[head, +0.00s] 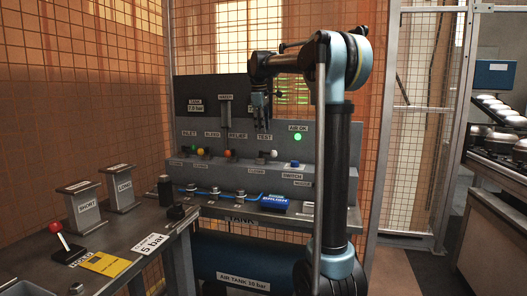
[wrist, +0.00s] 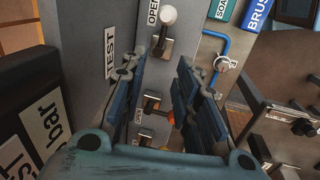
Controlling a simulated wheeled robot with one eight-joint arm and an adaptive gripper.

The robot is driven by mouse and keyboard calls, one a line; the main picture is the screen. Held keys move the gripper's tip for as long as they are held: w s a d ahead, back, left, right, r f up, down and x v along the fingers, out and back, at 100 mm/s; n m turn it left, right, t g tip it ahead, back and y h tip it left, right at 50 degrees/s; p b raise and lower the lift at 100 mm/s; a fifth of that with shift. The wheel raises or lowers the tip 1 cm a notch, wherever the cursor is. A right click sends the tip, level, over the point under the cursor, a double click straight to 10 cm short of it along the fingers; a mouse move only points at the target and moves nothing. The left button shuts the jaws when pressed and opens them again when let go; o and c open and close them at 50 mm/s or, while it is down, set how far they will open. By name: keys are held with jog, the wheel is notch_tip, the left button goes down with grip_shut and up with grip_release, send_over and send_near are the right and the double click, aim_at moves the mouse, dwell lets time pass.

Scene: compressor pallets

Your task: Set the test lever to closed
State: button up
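The test lever (wrist: 168,16) has a white knob on a short stem over a metal plate. In the wrist view its knob is beside an OPEN label, near the TEST label (wrist: 110,55). In the head view its white knob (head: 273,153) shows below the TEST label, with a CLOSED label lower down. My gripper (head: 261,108) hangs in front of the panel, above the lever. In the wrist view my gripper (wrist: 155,70) is open, its blue-grey fingers well apart and nothing held between them. The knob lies beyond the fingertips; I see no contact.
An orange-knobbed lever (wrist: 172,117) is near the fingers. Other knobs and a lit green AIR OK lamp (head: 298,137) are on the panel. A blue BRUSH box (head: 273,203) and blue hose lie on the ledge below. A side bench (head: 110,240) holds blocks and a red-knobbed lever.

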aim_at(263, 153)
jog(key=f, duration=0.3)
jog(key=w+f, duration=0.1)
jog(key=f, duration=0.3)
jog(key=w+f, duration=0.1)
jog(key=f, duration=0.2)
jog(key=shift+d+f, duration=0.4)
grip_shut()
